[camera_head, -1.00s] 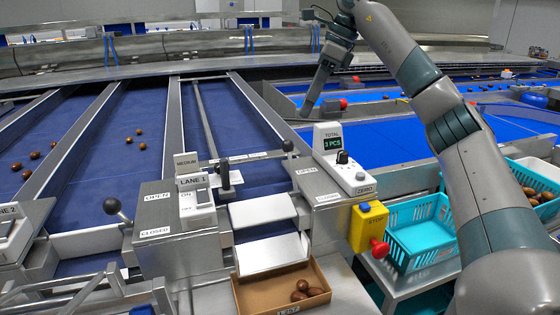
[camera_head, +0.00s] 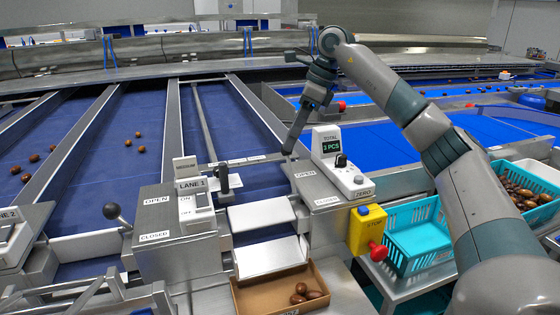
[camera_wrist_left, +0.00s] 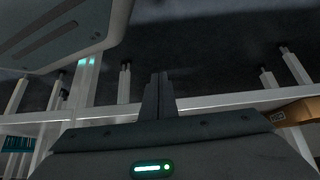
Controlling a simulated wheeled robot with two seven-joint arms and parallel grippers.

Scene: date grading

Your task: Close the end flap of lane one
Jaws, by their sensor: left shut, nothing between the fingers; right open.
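The LANE 1 switch box (camera_head: 195,203) stands at the front of the blue lane one belt (camera_head: 228,125). A white chute plate (camera_head: 262,213) and a lower white plate (camera_head: 270,256) lie at its end. The OPEN/CLOSED plate (camera_head: 318,188) is to their right; a lever with a dark knob sits at its OPEN end, mostly hidden by my right gripper. My right gripper (camera_head: 290,146) points down at that knob, open; I cannot tell whether it touches. My left gripper (camera_wrist_left: 158,96) shows in the left wrist view, shut and empty, below the table structure.
A TOTAL display box (camera_head: 328,143) reads 3 PCS. A yellow stop box (camera_head: 367,231) with a red button stands right of the chute. A cardboard box (camera_head: 246,296) holds dates below it. A turquoise crate (camera_head: 415,240) is at the right. Another ball lever (camera_head: 113,212) is at the left.

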